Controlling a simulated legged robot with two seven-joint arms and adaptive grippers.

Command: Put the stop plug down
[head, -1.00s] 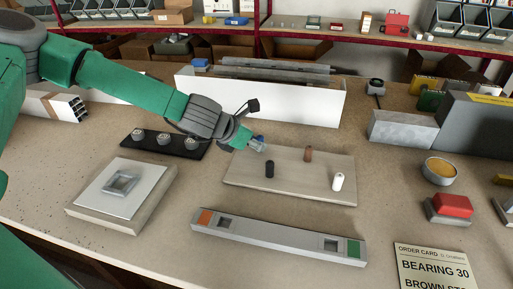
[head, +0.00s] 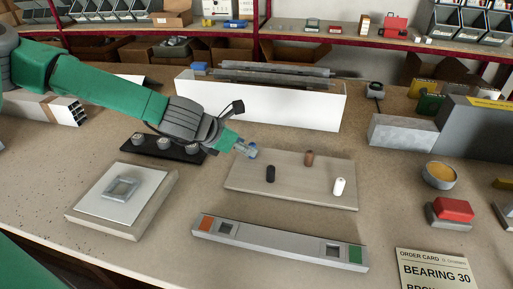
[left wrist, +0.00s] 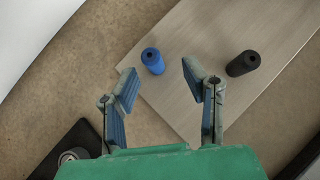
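A blue stop plug (left wrist: 152,60) stands upright on the pale board (left wrist: 195,45) near its corner, just ahead of and between my left fingertips; it shows small in the head view (head: 253,152). My left gripper (left wrist: 160,78) is open, with a clear gap between each finger and the plug. In the head view the left gripper (head: 243,149) is at the board's back left corner. A black plug (head: 270,173), a brown plug (head: 309,157) and a white plug (head: 339,186) stand on the same board. My right gripper is out of view.
A grey profile (head: 280,243) with orange and green ends lies in front of the board. A black strip with knobs (head: 150,149) is to the left, a white-topped block (head: 122,200) nearer. A white box wall (head: 260,103) stands behind. The order card (head: 435,270) is at front right.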

